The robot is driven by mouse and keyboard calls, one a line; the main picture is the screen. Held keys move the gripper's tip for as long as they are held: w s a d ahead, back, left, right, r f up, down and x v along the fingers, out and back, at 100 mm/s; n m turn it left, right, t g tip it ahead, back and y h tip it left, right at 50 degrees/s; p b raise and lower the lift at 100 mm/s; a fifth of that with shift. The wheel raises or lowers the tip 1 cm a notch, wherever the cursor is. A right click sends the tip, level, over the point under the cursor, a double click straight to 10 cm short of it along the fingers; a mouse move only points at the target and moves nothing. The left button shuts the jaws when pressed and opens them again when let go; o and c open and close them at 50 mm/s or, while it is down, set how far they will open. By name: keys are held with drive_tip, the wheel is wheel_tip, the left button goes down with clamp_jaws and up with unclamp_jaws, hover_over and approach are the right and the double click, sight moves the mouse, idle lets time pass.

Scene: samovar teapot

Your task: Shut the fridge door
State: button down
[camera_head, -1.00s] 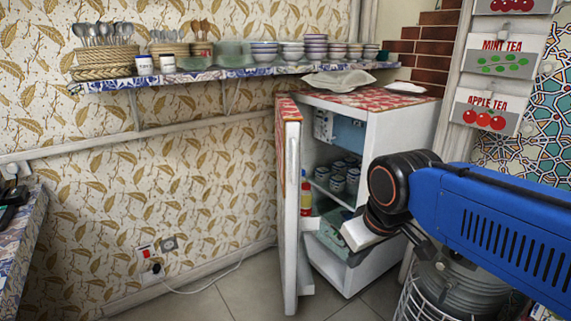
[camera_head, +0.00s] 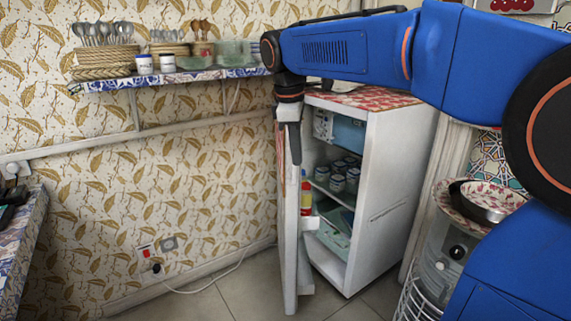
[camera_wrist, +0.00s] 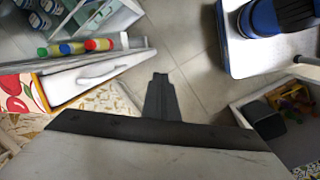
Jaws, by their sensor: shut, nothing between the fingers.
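The white fridge (camera_head: 392,190) stands against the wall with a red patterned top. Its door (camera_head: 290,240) stands wide open, seen nearly edge-on at the fridge's left. In the wrist view the door (camera_wrist: 75,82) lies at left, with a pale handle and bottles along it. My gripper (camera_head: 294,157) is shut and empty, pointing down and overlapping the upper door in the head view. In the wrist view its fingertips (camera_wrist: 160,78) are over the floor, to the right of the door, with a visible gap. The upper door edge is partly hidden behind my gripper.
Jars (camera_head: 345,172) stand inside the fridge. A shelf (camera_head: 160,82) with cutlery and dishes runs along the wall; my arm covers its right part. A patterned bowl (camera_head: 490,200) stands at right. Floor (camera_head: 240,290) left of the door is clear apart from a white cable.

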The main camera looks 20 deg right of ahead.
sight(286, 163)
drive_tip(key=w+a+r+n+g+h, duration=0.15)
drive_tip(key=w+a+n, duration=0.4)
drive_tip(key=w, duration=0.55)
drive_tip(key=shift+m, duration=0.25)
drive_tip(key=shift+s+d+f, duration=0.1)
drive_tip(key=shift+d+f, duration=0.85)
drive_tip(key=shift+f, duration=0.6)
drive_tip(key=shift+d+f, duration=0.95)
drive_tip(key=shift+f, duration=0.55)
drive_tip(key=shift+s+d+f, duration=0.1)
drive_tip(key=shift+d+f, duration=0.85)
drive_tip(key=shift+f, duration=0.6)
